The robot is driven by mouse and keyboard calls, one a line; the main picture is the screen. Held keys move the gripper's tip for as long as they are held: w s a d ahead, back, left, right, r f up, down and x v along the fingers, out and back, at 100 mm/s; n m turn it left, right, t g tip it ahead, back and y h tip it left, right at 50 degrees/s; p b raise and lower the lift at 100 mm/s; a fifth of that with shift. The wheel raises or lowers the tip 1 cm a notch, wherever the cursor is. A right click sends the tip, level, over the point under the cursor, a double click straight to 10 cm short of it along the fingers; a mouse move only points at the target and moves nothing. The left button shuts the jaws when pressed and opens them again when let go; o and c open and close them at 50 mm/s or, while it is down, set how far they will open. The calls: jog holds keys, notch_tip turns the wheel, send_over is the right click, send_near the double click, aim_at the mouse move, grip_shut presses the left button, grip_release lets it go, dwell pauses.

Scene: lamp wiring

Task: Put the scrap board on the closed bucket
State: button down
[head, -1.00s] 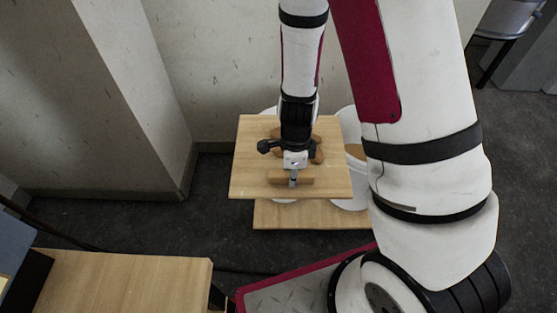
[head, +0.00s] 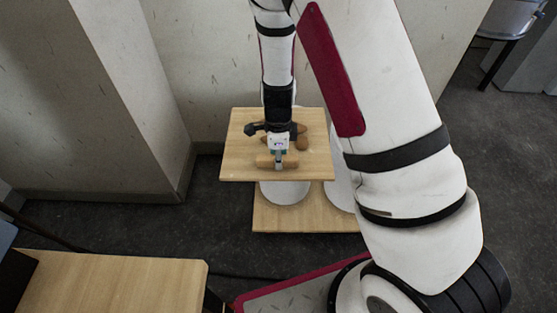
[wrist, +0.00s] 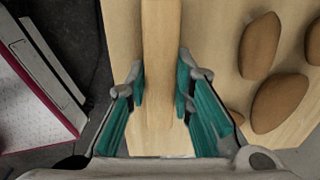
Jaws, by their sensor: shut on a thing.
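The scrap board (head: 236,165) is a square wooden panel with a raised wooden bar (head: 291,161) near its front edge. Several brown rounded lumps (head: 302,143) lie on it. My gripper (head: 279,163) is shut on the bar; in the wrist view the teal finger pads (wrist: 160,95) stand either side of the bar (wrist: 161,40). The board covers the top of a white bucket (head: 285,194), whose lid is hidden. I cannot tell whether board and bucket touch. A second white bucket (head: 341,190) stands to the right, mostly hidden by my arm and the board.
The buckets stand on a low wooden platform (head: 275,221). A wall (head: 210,60) rises close behind, with a wall corner (head: 140,100) at left. A wooden table (head: 110,285) is at front left. Dark floor lies between them.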

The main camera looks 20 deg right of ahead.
dwell(0.3)
jog(key=c, duration=1.4)
grip_release()
notch_tip(320, 180, up, 12)
jog(key=r+p, duration=0.1)
jog(key=p, duration=0.5)
jog(key=s+a+r+n+y, duration=0.1)
jog(key=s+r+n, duration=0.45)
jog(key=r, duration=0.35)
jog(key=s+r+n+y, duration=0.1)
jog(key=s+r+n, duration=0.3)
jog(key=s+r, duration=0.35)
jog(key=s+d+r+n, duration=0.1)
jog(key=s+r+n, duration=0.1)
jog(key=s+n, duration=0.2)
jog(key=s+d+r+n+h, duration=0.1)
jog(key=s+r+n, duration=0.2)
jog(key=s, duration=0.6)
jog(key=s+d+r+n+h, duration=0.1)
jog(key=s+d+r+n, duration=0.1)
jog(key=s+n, duration=0.3)
jog(key=shift+s+r, duration=0.25)
jog(key=shift+s, duration=0.35)
jog(key=shift+s+r, duration=0.2)
jog(key=shift+s, duration=0.35)
